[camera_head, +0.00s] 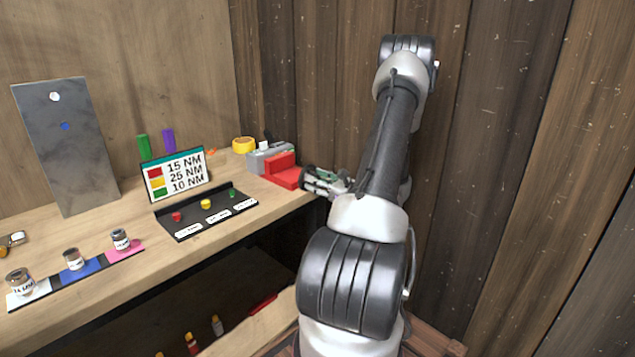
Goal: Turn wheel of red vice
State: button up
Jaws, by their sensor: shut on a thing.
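The red vice (283,172) stands at the right end of the wooden workbench, close to its edge. My gripper (308,180) is at the right side of the vice, where its wheel would be. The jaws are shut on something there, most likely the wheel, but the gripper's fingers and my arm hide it. The wheel itself cannot be made out, nor can its turn.
A grey device (262,155) and a yellow tape roll (243,144) sit behind the vice. A sign (174,175) and a black tray (190,222) with coloured pieces stand to the left. A wooden wall (510,150) rises close behind my arm.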

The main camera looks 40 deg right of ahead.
jog(key=shift+m, duration=1.1)
jog(key=o, duration=1)
jog(key=s, duration=1.2)
jog(key=shift+d, duration=0.45)
